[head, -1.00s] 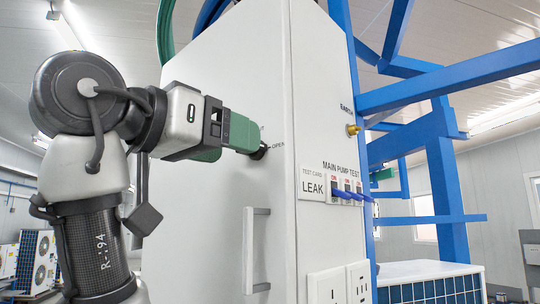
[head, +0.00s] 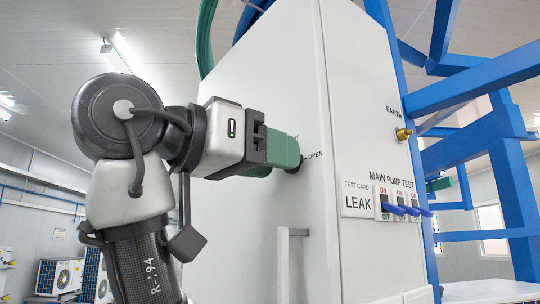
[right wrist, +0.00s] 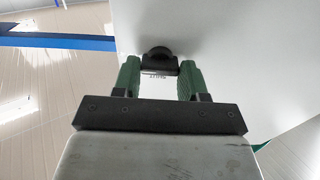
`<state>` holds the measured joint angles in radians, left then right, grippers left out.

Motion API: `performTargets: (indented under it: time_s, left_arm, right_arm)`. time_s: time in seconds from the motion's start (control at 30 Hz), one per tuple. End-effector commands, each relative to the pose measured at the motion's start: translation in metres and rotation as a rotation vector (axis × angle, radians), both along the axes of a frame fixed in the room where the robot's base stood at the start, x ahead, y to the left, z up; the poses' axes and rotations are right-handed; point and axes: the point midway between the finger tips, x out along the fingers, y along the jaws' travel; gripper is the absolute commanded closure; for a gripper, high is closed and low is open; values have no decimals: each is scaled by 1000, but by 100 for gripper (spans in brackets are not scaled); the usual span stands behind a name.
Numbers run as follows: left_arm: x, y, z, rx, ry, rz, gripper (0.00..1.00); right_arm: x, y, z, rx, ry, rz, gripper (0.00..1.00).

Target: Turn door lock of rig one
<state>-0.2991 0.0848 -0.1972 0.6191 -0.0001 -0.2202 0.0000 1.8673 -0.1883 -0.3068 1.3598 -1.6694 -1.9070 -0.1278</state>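The door lock is a small black knob (right wrist: 158,58) on the white cabinet door (head: 240,85) of the rig. In the head view the knob (head: 294,167) is partly hidden behind my right gripper (head: 284,153), and the word OPEN stands to its right. In the right wrist view my right gripper (right wrist: 159,72) has its two green fingers apart, one on each side of the knob. The fingertips are at or close beside the knob; I cannot tell whether they touch it. My left gripper is not in view.
A pale door handle (head: 283,262) stands out below the lock. Switches with blue levers (head: 401,209), a LEAK card (head: 358,199) and a brass earth terminal (head: 403,134) are on the side panel. A blue frame (head: 480,85) stands at the right. Fan units (head: 60,275) are far left.

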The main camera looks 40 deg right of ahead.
Motion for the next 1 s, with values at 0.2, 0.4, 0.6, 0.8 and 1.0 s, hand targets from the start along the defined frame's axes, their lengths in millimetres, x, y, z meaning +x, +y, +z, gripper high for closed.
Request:
performTargets:
  time_s: [0.2,0.4,0.6,0.8,1.0]
  left_arm:
    - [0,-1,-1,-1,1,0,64]
    - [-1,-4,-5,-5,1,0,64]
    - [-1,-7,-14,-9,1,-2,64]
    - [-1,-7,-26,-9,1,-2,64]
    - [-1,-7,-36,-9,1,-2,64]
  right_arm:
    - [0,-2,0,4,5,0,81]
    - [0,-2,-1,4,51,0,81]
    - [0,-2,-2,0,168,0,81]
    - [0,-2,-3,-5,345,-2,81]
    - [0,-2,-2,-11,535,-2,81]
